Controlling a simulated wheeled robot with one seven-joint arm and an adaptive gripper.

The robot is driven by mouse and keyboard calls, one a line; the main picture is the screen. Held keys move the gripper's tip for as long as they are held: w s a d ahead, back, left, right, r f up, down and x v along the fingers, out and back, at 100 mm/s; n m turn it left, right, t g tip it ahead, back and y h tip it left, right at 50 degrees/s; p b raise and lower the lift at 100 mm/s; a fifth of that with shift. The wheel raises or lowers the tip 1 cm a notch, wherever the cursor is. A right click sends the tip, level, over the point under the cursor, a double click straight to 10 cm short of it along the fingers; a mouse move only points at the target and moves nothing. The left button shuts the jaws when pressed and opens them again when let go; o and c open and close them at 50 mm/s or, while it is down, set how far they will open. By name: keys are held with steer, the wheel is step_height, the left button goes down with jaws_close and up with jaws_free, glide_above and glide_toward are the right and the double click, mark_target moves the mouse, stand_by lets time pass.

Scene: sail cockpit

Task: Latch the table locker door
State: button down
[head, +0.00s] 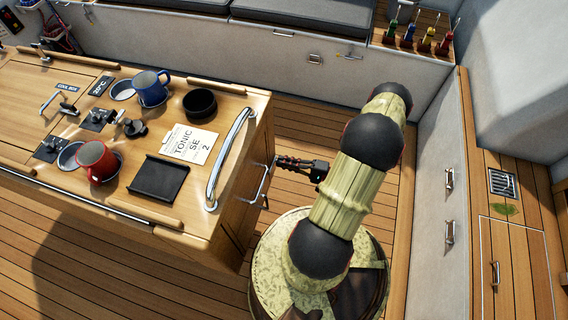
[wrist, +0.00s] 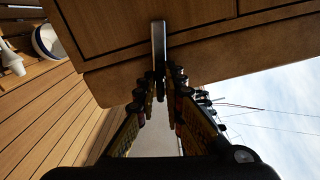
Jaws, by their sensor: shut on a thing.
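The wooden cockpit table stands at the left in the head view. Its end face carries a bar handle (head: 258,188), which I take to be on the table locker door (head: 236,215). My gripper (head: 280,162) reaches this end from the right. In the wrist view, my gripper (wrist: 160,90) is shut on the metal bar handle (wrist: 158,42), with a finger on each side. Wooden panels (wrist: 95,25) show behind the handle. The latch itself, and whether the door sits fully flush, I cannot make out.
On the tabletop are a red mug (head: 97,162), a blue mug (head: 151,88), a black bowl (head: 200,103), a note card (head: 190,143) and a black tray (head: 158,179). A curved grab rail (head: 228,160) edges the top. Bench lockers (head: 440,200) flank my arm at the right.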

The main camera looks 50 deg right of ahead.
steer(key=shift+f+n, duration=0.15)
steer(key=shift+n, duration=1.05)
steer(key=c, duration=1.9)
jaws_free()
steer(key=v, duration=1.2)
